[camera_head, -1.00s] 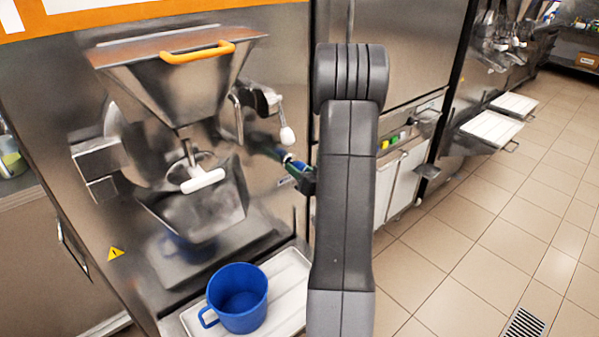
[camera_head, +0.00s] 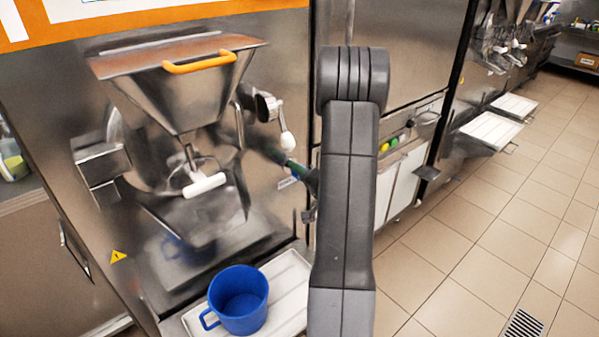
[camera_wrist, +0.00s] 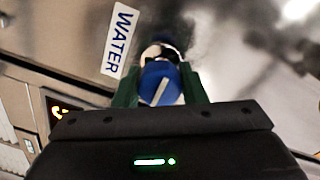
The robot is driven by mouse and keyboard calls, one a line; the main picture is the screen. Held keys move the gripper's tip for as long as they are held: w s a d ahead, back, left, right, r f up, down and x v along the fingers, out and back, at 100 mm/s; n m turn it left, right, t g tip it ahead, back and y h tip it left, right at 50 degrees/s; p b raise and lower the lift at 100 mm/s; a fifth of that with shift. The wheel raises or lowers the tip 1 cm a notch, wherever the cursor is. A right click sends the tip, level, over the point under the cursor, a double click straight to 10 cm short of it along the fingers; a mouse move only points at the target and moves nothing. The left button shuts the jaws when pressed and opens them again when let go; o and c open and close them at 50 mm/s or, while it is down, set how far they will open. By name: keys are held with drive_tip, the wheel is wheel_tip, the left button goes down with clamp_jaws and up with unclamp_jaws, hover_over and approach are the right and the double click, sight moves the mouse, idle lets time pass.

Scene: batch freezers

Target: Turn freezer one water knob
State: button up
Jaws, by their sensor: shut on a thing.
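The water knob (camera_wrist: 160,84) is blue with a white stripe across its face, next to a white label (camera_wrist: 120,40) reading WATER in the wrist view. My gripper (camera_wrist: 160,92) has its green fingers on both sides of the knob and is shut on it. In the head view my gripper (camera_head: 300,172) is at the front of the freezer (camera_head: 275,70), right of the white-handled spout, mostly hidden behind my grey arm. The knob cannot be made out there.
A blue mug (camera_head: 238,300) stands on a white tray (camera_head: 290,283) below the spout. A crank handle with a white grip (camera_head: 287,141) hangs just above my gripper. Tiled floor (camera_head: 480,240) is clear on the right.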

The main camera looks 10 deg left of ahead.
idle(0.3)
drive_tip(key=o, duration=1)
drive_tip(key=shift+d, duration=0.1)
drive_tip(key=v, duration=1.3)
drive_tip(key=shift+s+d+b, duration=0.2)
drive_tip(key=shift+d+b, duration=0.05)
drive_tip(key=shift+b, duration=0.1)
drive_tip(key=x, duration=1.4)
drive_tip(key=shift+p, duration=0.35)
drive_tip(key=shift+s+d, duration=0.1)
